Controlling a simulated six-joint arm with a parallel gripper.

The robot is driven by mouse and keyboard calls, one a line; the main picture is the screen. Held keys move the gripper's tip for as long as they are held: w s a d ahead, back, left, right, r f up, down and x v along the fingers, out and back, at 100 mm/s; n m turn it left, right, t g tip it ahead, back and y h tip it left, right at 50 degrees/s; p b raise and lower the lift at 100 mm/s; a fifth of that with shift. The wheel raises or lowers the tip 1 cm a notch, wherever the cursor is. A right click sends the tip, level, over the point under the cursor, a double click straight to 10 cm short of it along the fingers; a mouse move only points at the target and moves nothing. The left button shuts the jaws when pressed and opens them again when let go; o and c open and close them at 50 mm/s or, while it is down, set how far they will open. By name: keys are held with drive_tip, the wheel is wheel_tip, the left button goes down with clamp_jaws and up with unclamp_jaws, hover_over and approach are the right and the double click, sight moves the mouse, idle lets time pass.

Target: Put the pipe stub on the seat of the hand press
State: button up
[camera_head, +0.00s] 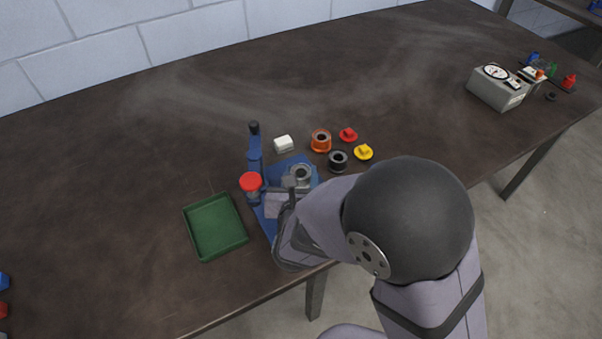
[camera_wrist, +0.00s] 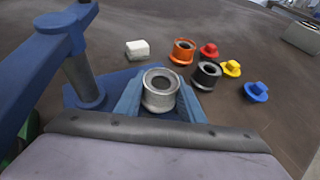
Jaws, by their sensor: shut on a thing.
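The grey metal pipe stub (camera_head: 301,172) is upright, with its round opening facing up. In the wrist view, the pipe stub (camera_wrist: 161,98) sits between the two jaws of my gripper (camera_wrist: 160,107), which is shut on it. In the head view my gripper (camera_head: 289,184) is partly hidden by my own arm. The blue hand press (camera_head: 255,155) has a lever with a dark end and a red round part. Its blue base (camera_head: 268,226) lies below my gripper. The stub is over the base; the seat is hidden, and I cannot tell whether they touch.
A green tray (camera_head: 215,228) is left of the press. Behind and right are a white block (camera_head: 283,143), an orange ring (camera_head: 321,140), a black ring (camera_head: 338,161), and red (camera_head: 348,134) and yellow (camera_head: 363,152) caps. A gauge box (camera_head: 496,91) stands far right.

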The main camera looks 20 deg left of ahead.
drive_tip(key=shift+f, duration=0.2)
drive_tip(key=o, duration=1.1)
drive_tip(key=shift+r, duration=0.1)
drive_tip(key=shift+a, duration=0.1)
drive_tip(key=shift+r, duration=0.1)
drive_tip(key=shift+r, duration=0.15)
drive_tip(key=v, duration=0.2)
drive_tip(key=b+v, duration=0.1)
drive_tip(key=v, duration=0.4)
drive_tip(key=shift+s, duration=0.3)
drive_tip(key=s+b, duration=0.1)
drive_tip(key=b, duration=0.1)
drive_tip(key=s+b, duration=0.1)
drive_tip(key=b, duration=0.1)
drive_tip(key=shift+d+r, duration=0.15)
drive_tip(key=shift+d, duration=0.2)
drive_tip(key=shift+b+v, duration=0.65)
drive_tip(key=shift+v, duration=0.55)
